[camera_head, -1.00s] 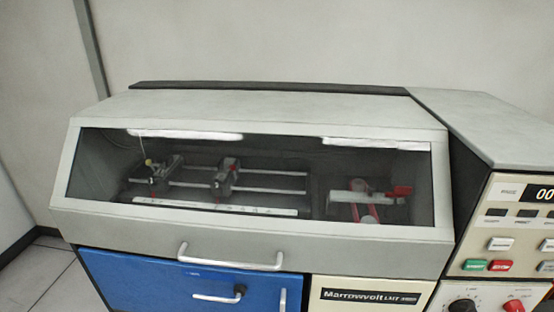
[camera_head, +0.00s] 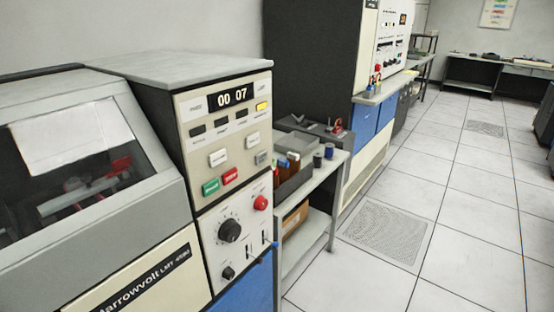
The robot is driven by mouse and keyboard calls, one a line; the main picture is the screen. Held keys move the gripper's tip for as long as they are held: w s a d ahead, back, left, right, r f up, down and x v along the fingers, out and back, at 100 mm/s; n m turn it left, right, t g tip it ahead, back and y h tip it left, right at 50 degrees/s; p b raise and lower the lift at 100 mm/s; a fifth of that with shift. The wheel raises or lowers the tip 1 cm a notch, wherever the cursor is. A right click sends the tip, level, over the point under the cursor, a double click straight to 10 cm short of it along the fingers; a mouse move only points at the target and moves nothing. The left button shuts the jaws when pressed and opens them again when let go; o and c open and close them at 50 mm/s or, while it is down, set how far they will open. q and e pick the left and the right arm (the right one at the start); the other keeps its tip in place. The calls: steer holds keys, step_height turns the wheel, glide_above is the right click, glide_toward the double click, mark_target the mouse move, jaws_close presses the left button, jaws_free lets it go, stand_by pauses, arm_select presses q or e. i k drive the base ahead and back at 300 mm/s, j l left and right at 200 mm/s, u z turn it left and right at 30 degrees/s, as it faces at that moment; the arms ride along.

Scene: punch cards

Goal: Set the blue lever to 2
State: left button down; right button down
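A tall cabinet (camera_head: 375,50) at the back has a pale control panel with small switches and a red button, too small to read. On its ledge stand small coloured levers or handles (camera_head: 376,84), one of them bluish; I cannot tell its setting. The near machine's control panel (camera_head: 225,160) shows 00 07, with a green and a red button, a black knob and a red knob. Neither of my grippers is in view.
A grey cart (camera_head: 322,180) with bins and dark spools stands right of the near machine. A wide tiled floor (camera_head: 460,200) with floor grilles is clear on the right. Work tables (camera_head: 500,70) stand at the far wall.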

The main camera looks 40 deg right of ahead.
mark_target(275, 244)
steer(key=z, duration=1.4)
steer(key=i+l, duration=0.1)
steer(key=l, duration=0.35)
steer(key=i+l, duration=0.1)
steer(key=l, duration=0.35)
